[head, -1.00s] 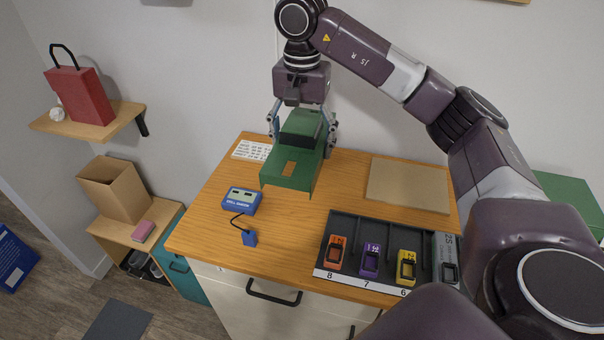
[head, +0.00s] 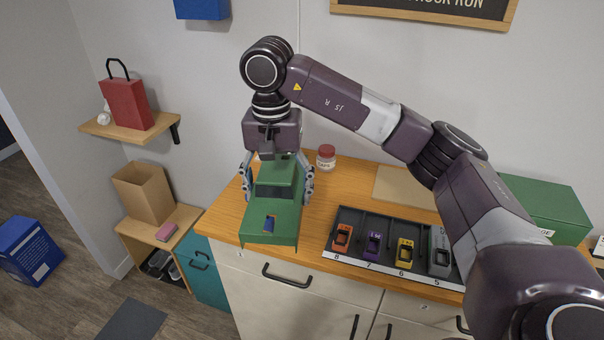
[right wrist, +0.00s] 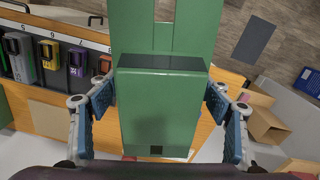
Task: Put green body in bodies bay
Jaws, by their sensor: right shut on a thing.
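The green body (head: 286,224) is a truck shell with a cab and a rectangular cut-out in its flat bed. In the head view it hangs above the left front part of the wooden counter. My right gripper (head: 279,180) is shut on it, with one finger on each side of the cab. The right wrist view shows the green body (right wrist: 160,112) filling the middle, between the blue finger pads. My left gripper is not in view. I cannot tell which place is the bodies bay.
A dark divided tray (head: 388,215) holds orange, purple, yellow and grey parts, with numbered slots. A tan mat (head: 400,185) lies behind it. A red-lidded jar (head: 326,158) stands at the back. A green box (head: 540,208) is at the right. A cardboard box (head: 143,192) sits at the left.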

